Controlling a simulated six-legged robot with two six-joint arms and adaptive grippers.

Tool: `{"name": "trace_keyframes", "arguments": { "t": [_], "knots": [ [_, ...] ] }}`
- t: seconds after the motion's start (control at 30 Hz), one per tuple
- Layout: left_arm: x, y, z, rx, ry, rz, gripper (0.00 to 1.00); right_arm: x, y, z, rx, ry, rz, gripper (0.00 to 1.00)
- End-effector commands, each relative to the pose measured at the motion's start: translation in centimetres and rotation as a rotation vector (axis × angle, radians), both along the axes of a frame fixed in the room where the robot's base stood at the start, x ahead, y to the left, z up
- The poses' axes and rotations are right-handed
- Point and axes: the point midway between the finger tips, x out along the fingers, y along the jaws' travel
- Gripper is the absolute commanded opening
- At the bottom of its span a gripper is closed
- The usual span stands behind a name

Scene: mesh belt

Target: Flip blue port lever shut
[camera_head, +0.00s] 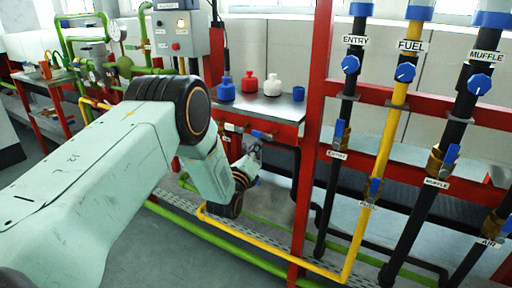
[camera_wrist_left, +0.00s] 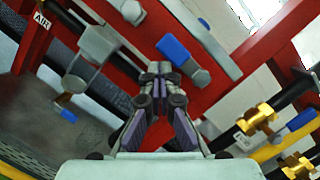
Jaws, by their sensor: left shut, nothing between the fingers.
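My left gripper (camera_head: 254,152) is below the front edge of the red-framed bench. In the left wrist view its fingers (camera_wrist_left: 159,68) are together and empty. A blue lever handle (camera_wrist_left: 173,49) on a grey pipe fitting lies just beyond the fingertips, slightly right; I cannot tell whether they touch. This blue lever (camera_head: 262,135) also shows small on the bench front, just above the gripper. A second blue lever (camera_wrist_left: 65,112) hangs lower left in the wrist view, beside a grey pipe. My right gripper is not in view.
Blue, red and white containers (camera_head: 249,82) stand on the bench top. A red post (camera_head: 313,130) rises right of the gripper. Further right are the black and yellow pipes (camera_head: 388,140) with blue knobs and levers. A yellow pipe (camera_head: 270,245) runs low underneath.

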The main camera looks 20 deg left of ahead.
Motion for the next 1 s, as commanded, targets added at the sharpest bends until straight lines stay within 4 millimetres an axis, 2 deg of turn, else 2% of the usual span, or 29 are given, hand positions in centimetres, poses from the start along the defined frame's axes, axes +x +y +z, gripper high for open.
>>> {"name": "trace_keyframes", "arguments": {
  "t": [0.43,0.8,1.0],
  "knots": [
    [0.1,0.1,-0.3,0.0,-0.004,0.001,0.0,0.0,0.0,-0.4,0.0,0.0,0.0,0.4],
    [0.6,0.1,-4.6,0.001,0.0,-0.004,0.0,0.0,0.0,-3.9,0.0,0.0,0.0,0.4],
    [-3.7,0.6,-5.1,-0.002,0.005,-0.002,0.0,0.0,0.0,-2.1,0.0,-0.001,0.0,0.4]
  ]
}}
